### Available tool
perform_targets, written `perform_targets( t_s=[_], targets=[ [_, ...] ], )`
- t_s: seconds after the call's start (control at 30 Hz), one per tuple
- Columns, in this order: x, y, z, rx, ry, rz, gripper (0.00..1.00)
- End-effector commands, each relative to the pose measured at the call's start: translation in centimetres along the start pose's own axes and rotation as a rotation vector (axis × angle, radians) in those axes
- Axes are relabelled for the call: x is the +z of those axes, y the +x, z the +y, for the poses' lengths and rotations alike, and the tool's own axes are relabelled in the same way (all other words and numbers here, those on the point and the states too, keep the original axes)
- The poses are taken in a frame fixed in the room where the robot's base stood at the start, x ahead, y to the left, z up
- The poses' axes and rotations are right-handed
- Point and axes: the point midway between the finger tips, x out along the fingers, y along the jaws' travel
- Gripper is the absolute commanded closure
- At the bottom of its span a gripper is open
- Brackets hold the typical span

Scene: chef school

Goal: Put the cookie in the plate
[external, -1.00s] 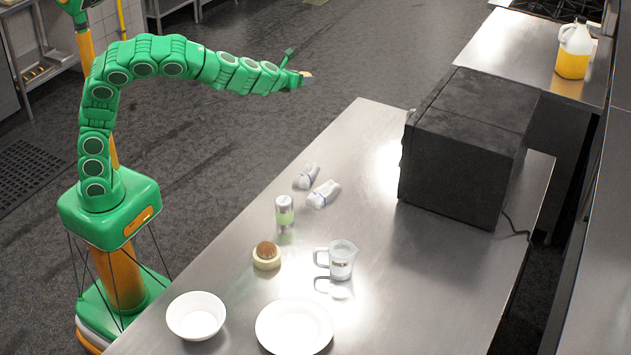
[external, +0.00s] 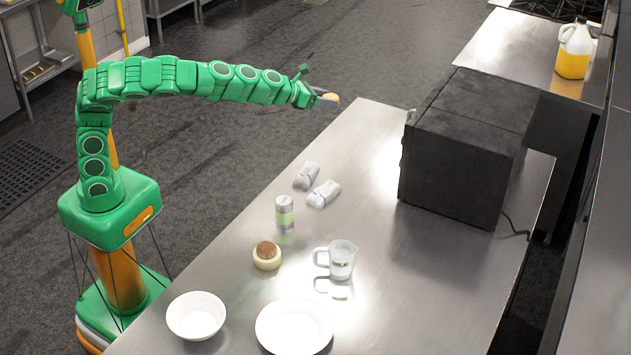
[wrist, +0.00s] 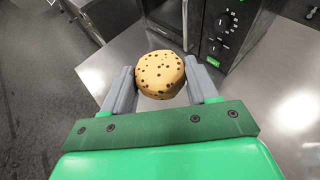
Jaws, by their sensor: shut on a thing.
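The cookie (wrist: 160,74) is round and tan with dark chips. My gripper (wrist: 163,88) is shut on it, with a grey finger on each side in the wrist view. In the external view, my gripper (external: 326,97) holds the cookie (external: 333,99) in the air near the table's far left edge, well above the table. The plate (external: 294,327) is white and round and lies empty at the table's front. My gripper is far behind it and high above it.
A black oven (external: 465,145) stands at the right. A jug (external: 573,52) is on the back counter.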

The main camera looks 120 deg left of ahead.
Motion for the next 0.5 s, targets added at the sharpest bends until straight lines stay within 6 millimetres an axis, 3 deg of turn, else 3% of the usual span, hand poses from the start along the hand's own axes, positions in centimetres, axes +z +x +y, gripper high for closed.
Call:
perform_targets(
  t_s=[0.33, 0.5],
  targets=[
    [0.0, -2.1, -9.1, -0.268, 0.109, -0.003, 0.71],
    [-0.5, -4.1, -14.4, -0.436, 0.178, -0.002, 0.71]
  ],
)
